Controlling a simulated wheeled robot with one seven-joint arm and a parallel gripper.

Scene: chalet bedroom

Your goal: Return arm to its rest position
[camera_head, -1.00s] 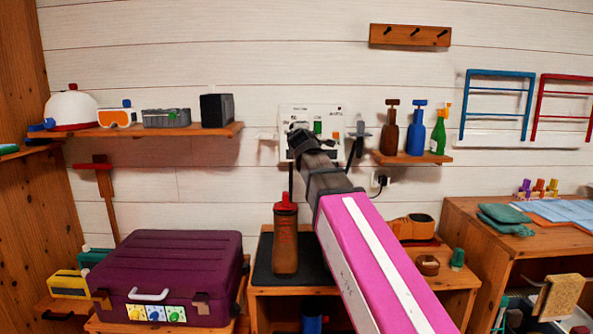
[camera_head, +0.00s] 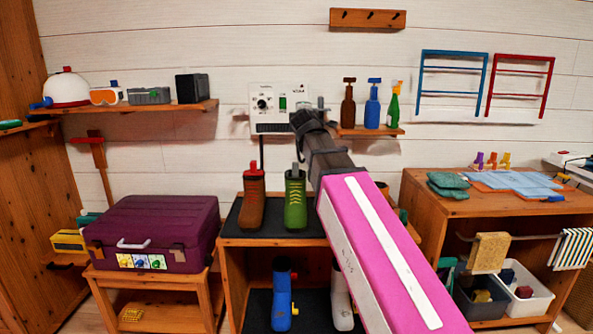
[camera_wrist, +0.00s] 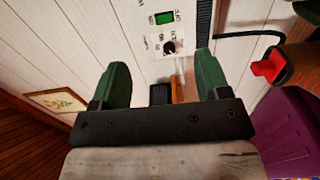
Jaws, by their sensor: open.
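My pink and dark arm reaches up and away from the lower right in the head view, in front of a wooden stand. My gripper (camera_wrist: 163,78) shows in the wrist view with two green fingers spread wide apart and nothing between them. In the head view its end (camera_head: 303,122) is in front of the white control panel (camera_head: 268,103) on the wall, and the fingers are hard to make out there. The panel also shows in the wrist view (camera_wrist: 158,20), beyond the fingers. I cannot tell how far the gripper is from the wall.
A brown boot (camera_head: 252,200) and a green boot (camera_head: 295,202) stand on the stand's dark mat, left of my arm. A purple case (camera_head: 150,232) lies further left. A shelf with bottles (camera_head: 372,105) is right of the panel. A desk (camera_head: 425,215) stands at right.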

